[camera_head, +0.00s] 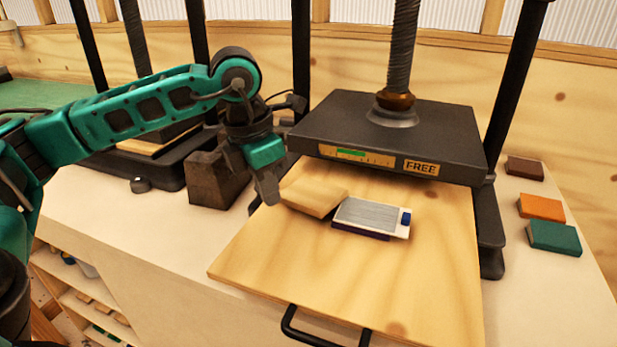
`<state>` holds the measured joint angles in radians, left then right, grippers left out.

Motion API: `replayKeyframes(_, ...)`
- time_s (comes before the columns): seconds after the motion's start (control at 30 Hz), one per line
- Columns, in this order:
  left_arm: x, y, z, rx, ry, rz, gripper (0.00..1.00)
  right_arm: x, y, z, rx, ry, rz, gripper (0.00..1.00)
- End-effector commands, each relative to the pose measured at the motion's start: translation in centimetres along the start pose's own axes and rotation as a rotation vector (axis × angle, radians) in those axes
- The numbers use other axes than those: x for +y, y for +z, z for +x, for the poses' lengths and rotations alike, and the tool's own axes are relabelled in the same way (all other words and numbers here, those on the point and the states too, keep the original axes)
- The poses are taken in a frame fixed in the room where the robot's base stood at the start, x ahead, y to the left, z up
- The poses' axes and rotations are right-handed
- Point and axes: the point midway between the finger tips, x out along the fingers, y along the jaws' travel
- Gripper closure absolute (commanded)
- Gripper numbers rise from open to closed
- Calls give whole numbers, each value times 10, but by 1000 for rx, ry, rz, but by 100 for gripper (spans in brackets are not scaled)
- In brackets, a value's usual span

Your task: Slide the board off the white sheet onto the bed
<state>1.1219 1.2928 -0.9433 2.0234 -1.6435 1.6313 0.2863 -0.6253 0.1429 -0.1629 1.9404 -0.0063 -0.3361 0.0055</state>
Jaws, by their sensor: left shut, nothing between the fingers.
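A small tan wooden board (314,198) lies on the wooden bed (360,275) of the press, to the left of a white sheet (397,232). Its right end meets or slightly overlaps the sheet's left edge; I cannot tell which. The sheet carries a grey foil-like face and a blue tab on its right, and lies on a dark purple block. My left gripper (268,190) is shut and empty, pointing down just left of the board. I cannot tell whether it touches it. My right gripper is not in view.
The press head (388,130), marked FREE, hangs above the back of the bed. A dark block (217,180) stands behind my left gripper. Brown, orange (541,207) and green blocks lie at the right. The front of the bed is clear, with a black handle (310,335).

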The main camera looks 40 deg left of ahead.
Motion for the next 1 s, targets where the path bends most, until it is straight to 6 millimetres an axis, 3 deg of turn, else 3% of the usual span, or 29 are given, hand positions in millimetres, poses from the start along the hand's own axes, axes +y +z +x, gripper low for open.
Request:
replayKeyframes(0.2, -1, 41, 5, 0, -1, 2, 100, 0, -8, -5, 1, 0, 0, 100)
replayKeyframes(0.43, -1, 75, 12, 1, 0, 1, 100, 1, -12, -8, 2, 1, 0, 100)
replayKeyframes(0.6, 0, 71, 28, 2, 1, 0, 100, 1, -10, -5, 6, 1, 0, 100)
replayKeyframes(1.0, -1, 69, 31, 8, 0, 1, 100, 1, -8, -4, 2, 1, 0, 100)
